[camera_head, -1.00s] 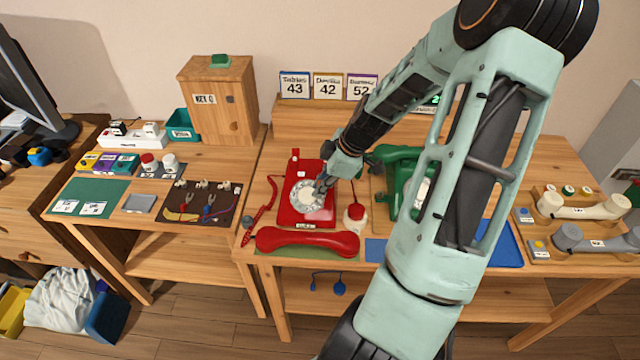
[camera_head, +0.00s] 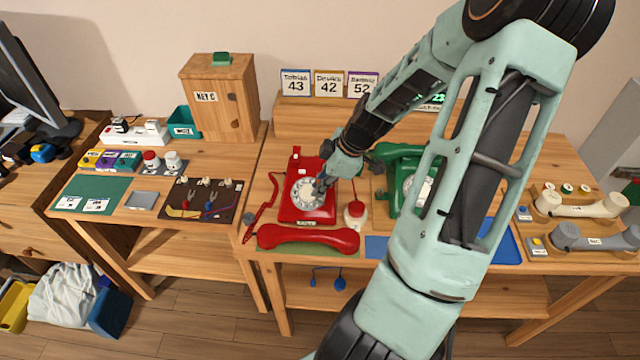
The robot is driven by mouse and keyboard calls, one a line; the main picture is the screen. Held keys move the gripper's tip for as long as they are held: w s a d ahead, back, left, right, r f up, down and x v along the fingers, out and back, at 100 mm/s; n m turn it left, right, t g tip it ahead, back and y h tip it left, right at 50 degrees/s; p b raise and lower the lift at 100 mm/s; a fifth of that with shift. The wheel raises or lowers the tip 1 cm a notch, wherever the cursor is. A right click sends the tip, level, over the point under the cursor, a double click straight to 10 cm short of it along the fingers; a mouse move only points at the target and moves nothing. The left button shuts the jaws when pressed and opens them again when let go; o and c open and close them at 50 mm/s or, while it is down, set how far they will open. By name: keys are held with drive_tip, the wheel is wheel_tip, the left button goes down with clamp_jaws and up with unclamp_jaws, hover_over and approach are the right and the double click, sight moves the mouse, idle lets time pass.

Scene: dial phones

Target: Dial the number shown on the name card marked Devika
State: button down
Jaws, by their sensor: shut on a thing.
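The middle name card (camera_head: 328,83) stands on the ledge at the back; its small name looks like Devika and its number reads 42. The red rotary phone (camera_head: 327,167) sits on the table with its pale round dial (camera_head: 300,196) facing up. Its red handset (camera_head: 308,239) lies off the phone, in front of it. My gripper (camera_head: 321,188) reaches down from the upper right, its fingertips shut at the right side of the dial. The arm tip hides that part of the dial, so the exact finger hole is too small to tell.
A 43 card (camera_head: 296,83) and a 52 card (camera_head: 361,84) flank the middle card. A green phone (camera_head: 402,160) stands right of the red one, partly behind my arm. A red-topped white item (camera_head: 355,213) stands close right of the red phone. A coiled cord (camera_head: 262,210) runs along its left.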

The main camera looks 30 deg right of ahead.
idle(0.4)
drive_tip(key=shift+w+d+r+p, duration=0.15)
drive_tip(key=shift+w+r, duration=0.2)
drive_tip(key=shift+w, duration=0.35)
drive_tip(key=shift+w+d+r+p, duration=0.1)
drive_tip(key=shift+w+r, duration=0.2)
drive_tip(key=shift+w, duration=0.35)
drive_tip(key=shift+w+d+r+p, duration=0.15)
drive_tip(key=shift+w+r, duration=0.2)
drive_tip(key=shift+w, duration=0.35)
drive_tip(key=shift+f, duration=0.1)
drive_tip(key=shift+w+d+f+b, duration=0.15)
drive_tip(key=shift+f+b, duration=0.3)
drive_tip(key=shift+b, duration=0.05)
drive_tip(key=shift+w+d+f+b, duration=0.1)
drive_tip(key=shift+w+f+b, duration=0.1)
drive_tip(key=shift+f+b, duration=0.25)
drive_tip(key=shift+s, duration=0.1)
